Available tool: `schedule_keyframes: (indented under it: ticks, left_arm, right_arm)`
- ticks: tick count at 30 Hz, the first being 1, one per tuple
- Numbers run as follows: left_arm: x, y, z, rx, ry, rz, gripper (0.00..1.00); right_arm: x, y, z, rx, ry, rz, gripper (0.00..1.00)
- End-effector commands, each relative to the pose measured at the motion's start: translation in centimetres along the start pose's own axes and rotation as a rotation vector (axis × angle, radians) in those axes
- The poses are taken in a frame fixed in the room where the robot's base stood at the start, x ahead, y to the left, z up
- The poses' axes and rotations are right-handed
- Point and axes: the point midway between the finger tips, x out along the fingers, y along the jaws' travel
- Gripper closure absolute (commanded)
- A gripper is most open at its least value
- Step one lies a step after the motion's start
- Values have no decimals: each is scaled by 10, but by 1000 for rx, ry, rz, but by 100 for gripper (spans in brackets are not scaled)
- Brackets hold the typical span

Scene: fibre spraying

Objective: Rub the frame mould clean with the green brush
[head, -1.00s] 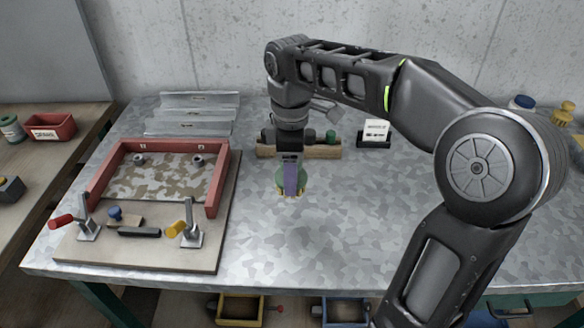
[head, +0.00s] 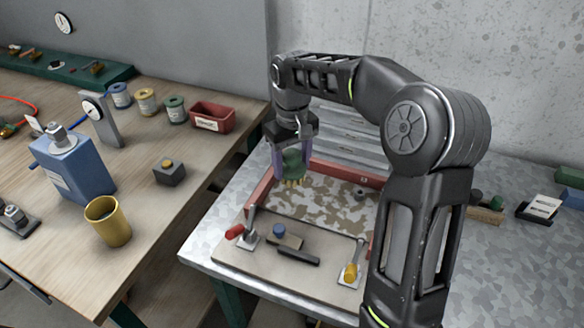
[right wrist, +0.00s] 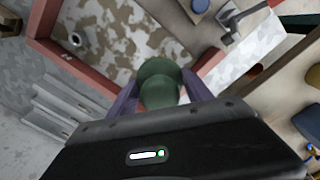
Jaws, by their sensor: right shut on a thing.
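The frame mould is a red-walled frame (head: 328,171) on a pale board on the metal table. Its speckled brown and pale bed (head: 318,206) also shows in the right wrist view (right wrist: 108,35). My right gripper (head: 292,152) is shut on the green brush (head: 293,165), bristles down, over the mould's back left corner. In the right wrist view the green brush (right wrist: 160,82) sits between the two purple fingers. I cannot tell whether the bristles touch the mould. My left gripper is not in view.
A red-handled clamp (head: 236,231) and a yellow-handled clamp (head: 351,272) stand at the mould's front. The left bench holds a yellow cup (head: 108,222), a blue container (head: 75,168) and a red bin (head: 212,117). Grey metal strips (head: 350,140) lie behind the mould.

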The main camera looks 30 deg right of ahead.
Motion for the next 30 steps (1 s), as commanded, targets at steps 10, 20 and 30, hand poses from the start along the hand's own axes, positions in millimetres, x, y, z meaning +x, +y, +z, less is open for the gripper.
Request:
schedule_keyframes:
  ticks: [10,20,30]
  left_arm:
    - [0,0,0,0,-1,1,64]
    - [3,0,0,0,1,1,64]
    - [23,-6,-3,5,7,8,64]
  right_arm:
    - [-1,1,-3,157,-1,0,74]
    - [3,1,-3,154,-1,0,74]
    - [32,2,-4,154,-1,0,74]
